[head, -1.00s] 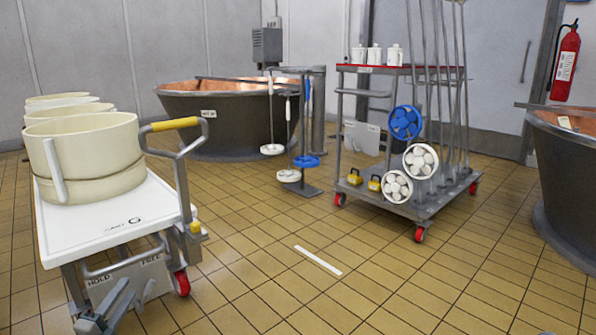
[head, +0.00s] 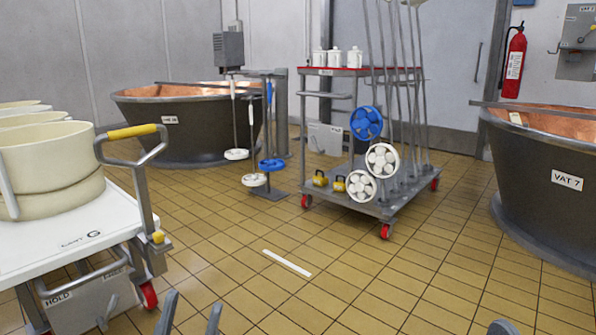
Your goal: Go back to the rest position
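My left gripper (head: 191,307) shows at the bottom edge, left of centre. Its two grey fingers stand apart with bare floor between them, so it is open and empty. It is to the right of the white cart (head: 60,240) and apart from it in the picture. A small dark grey piece at the bottom right edge seems to be part of my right gripper (head: 503,327). Most of it is out of the frame, and its fingers cannot be made out.
The cart carries cream tubs (head: 50,165) and has a yellow-gripped handle (head: 132,131). A tool trolley (head: 375,205) and a tool stand (head: 268,192) stand ahead. Copper vats stand at back left (head: 190,140) and right (head: 540,200). The tiled floor ahead is clear around a white strip (head: 287,263).

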